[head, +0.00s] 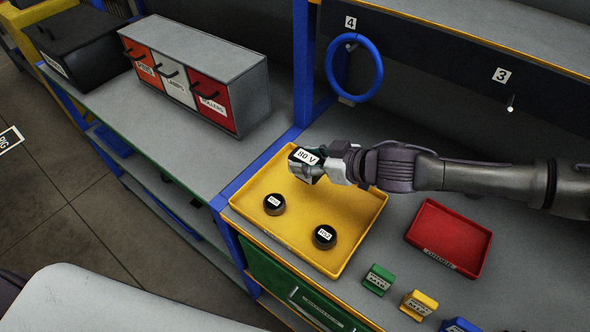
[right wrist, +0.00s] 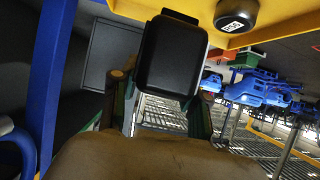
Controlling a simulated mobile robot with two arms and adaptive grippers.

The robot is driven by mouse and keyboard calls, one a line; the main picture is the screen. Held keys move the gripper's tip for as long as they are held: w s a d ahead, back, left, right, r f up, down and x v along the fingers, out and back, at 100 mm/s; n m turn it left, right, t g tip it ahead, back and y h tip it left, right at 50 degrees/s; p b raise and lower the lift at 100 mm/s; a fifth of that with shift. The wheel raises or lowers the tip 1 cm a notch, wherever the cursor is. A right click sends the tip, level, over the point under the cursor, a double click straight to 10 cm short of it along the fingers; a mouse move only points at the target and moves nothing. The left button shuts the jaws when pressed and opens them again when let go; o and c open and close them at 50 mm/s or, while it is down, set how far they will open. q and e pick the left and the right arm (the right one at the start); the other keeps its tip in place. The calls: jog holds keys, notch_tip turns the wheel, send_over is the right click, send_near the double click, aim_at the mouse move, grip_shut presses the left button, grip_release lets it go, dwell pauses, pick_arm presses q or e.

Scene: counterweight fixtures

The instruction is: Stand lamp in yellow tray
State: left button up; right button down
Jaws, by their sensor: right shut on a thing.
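The yellow tray (head: 322,215) lies on the grey bench in the middle of the head view. My right gripper (head: 318,170) is over its far left part, shut on a dark block with a white "80 V" label (head: 305,156). The right wrist view shows the dark block (right wrist: 170,58) between my fingers; I cannot tell from its look whether it is the lamp. It appears held above the tray, though its underside is hidden. Two black round pucks with white labels, a left one (head: 274,204) and a right one (head: 325,237), stand in the tray. My left gripper is not in view.
A red tray (head: 450,237) lies to the right. Green (head: 378,279), yellow (head: 419,305) and blue clips stand along the front edge. A blue ring (head: 354,68) hangs at hook 4. A drawer cabinet (head: 195,75) stands on the left bench. The tray's middle is free.

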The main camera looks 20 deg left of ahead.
aim_at(292, 159)
jog(key=x, duration=0.3)
jog(key=shift+a, duration=0.3)
jog(key=shift+a+f, duration=0.2)
jog(key=shift+a, duration=0.05)
jog(key=shift+f+p, duration=0.3)
jog(key=shift+f, duration=0.05)
notch_tip(292, 159, down, 2)
jog(key=shift+d+f+p, duration=0.15)
jog(key=shift+f+p, duration=0.1)
jog(key=shift+p, duration=0.1)
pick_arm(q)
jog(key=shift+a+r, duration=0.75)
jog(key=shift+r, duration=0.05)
pick_arm(e)
jog(key=shift+f, duration=0.4)
jog(key=shift+f, duration=0.1)
jog(key=c, duration=1)
grip_release()
jog(key=shift+f, duration=0.1)
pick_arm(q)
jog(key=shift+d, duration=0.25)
pick_arm(e)
jog(key=o, duration=0.4)
